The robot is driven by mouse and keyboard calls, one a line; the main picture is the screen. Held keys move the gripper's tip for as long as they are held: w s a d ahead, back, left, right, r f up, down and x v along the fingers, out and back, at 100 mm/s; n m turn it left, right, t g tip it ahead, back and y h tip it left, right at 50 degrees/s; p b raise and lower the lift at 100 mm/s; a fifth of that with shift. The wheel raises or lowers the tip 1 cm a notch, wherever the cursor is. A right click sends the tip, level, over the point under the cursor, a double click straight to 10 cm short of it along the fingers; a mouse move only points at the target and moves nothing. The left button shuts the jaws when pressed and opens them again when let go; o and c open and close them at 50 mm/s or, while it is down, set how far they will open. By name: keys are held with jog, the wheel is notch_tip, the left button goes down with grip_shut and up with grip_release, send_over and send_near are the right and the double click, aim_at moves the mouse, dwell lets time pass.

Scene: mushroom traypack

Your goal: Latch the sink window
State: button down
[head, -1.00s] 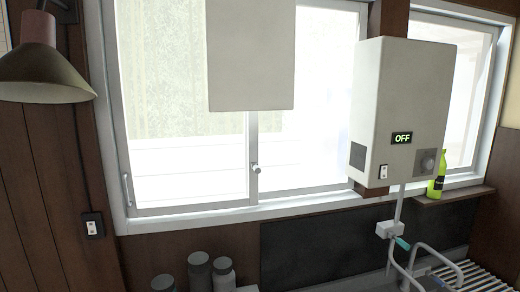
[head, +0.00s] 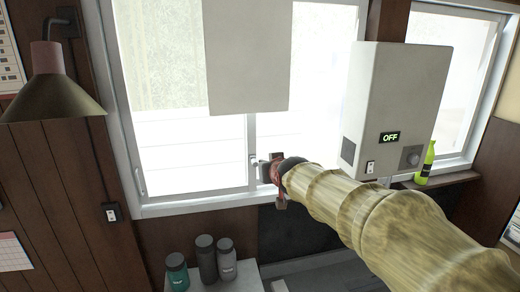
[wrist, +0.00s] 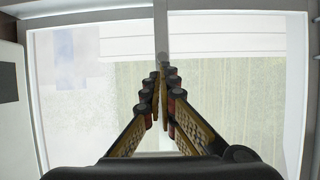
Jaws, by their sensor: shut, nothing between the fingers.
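The sink window (head: 190,150) is a sliding window with white frames, and its two panes meet at a central upright. A small metal latch (head: 254,161) sits on that upright near the bottom. My gripper (head: 267,172) is at the latch, just to its right in the head view; I cannot tell whether they touch. In the wrist view my gripper (wrist: 160,80) has its fingertips together, with nothing seen between them. They point at the upright (wrist: 161,25), and a grey rounded part of the latch (wrist: 162,57) shows just beyond the tips.
A pale box (head: 247,55) hangs in front of the window above. Several bottles (head: 206,258) stand below on a counter, and a lamp (head: 55,90) is at left.

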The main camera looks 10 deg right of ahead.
jog(key=r+t, duration=0.1)
jog(key=r, duration=0.1)
jog(key=w+r+t, duration=0.1)
jog(key=r, duration=0.2)
jog(key=shift+w+r, duration=0.2)
jog(key=shift+r, duration=0.05)
jog(key=p, duration=0.3)
send_over(254, 161)
jog(key=v, duration=0.2)
notch_tip(254, 161, down, 3)
jog(key=f, duration=0.2)
jog(key=f+p, duration=0.1)
jog(key=f, duration=0.1)
jog(key=shift+d, duration=0.4)
jog(key=shift+s+f+b, duration=0.1)
jog(key=shift+f+b, duration=0.15)
jog(key=shift+b, duration=0.8)
